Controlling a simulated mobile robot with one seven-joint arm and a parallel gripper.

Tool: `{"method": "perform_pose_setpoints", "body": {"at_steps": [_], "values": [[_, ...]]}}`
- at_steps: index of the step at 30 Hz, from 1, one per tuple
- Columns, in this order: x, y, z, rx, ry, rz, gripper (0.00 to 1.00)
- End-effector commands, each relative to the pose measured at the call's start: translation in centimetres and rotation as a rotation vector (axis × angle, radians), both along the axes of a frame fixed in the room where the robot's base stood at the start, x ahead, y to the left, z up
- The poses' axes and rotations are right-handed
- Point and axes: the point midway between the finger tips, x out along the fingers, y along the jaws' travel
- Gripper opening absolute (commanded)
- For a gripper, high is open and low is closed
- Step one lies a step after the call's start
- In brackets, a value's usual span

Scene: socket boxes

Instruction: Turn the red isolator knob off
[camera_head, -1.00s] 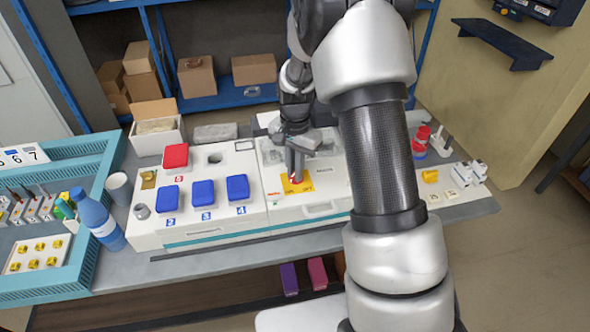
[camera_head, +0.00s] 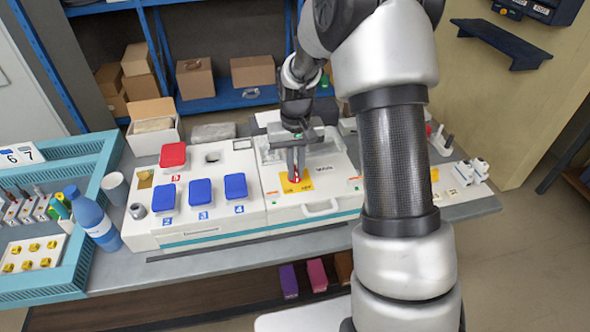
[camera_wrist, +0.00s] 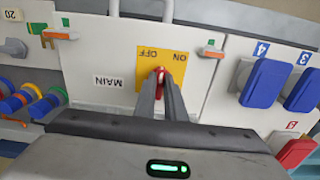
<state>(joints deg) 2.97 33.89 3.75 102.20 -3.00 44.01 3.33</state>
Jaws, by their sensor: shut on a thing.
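The red isolator knob (camera_wrist: 159,72) sits on a yellow plate (camera_wrist: 172,59) marked ON and OFF on the white panel. A MAIN label is beside the plate. In the wrist view my gripper (camera_wrist: 160,80) has its two fingers closed around the knob, with red showing between the tips. The knob's handle points roughly straight between the two words. In the head view my gripper (camera_head: 296,177) comes down from above onto the yellow plate (camera_head: 308,185). The fingers hide most of the knob there.
Blue square covers (camera_head: 199,192) and a red one (camera_head: 173,155) stand left of the plate. A blue bottle (camera_head: 92,217) and grey cup (camera_head: 115,188) stand farther left, near a teal tray (camera_head: 60,284). A white handle (camera_head: 320,209) lies in front of the plate.

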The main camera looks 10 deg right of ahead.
Motion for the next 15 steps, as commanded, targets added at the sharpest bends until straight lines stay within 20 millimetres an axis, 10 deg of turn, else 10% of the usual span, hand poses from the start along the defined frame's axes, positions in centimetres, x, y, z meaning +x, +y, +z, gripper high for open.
{"method": "perform_pose_setpoints", "body": {"at_steps": [15], "values": [[0.09,-0.29,0.09,0.0,-0.001,0.482,0.0]]}}
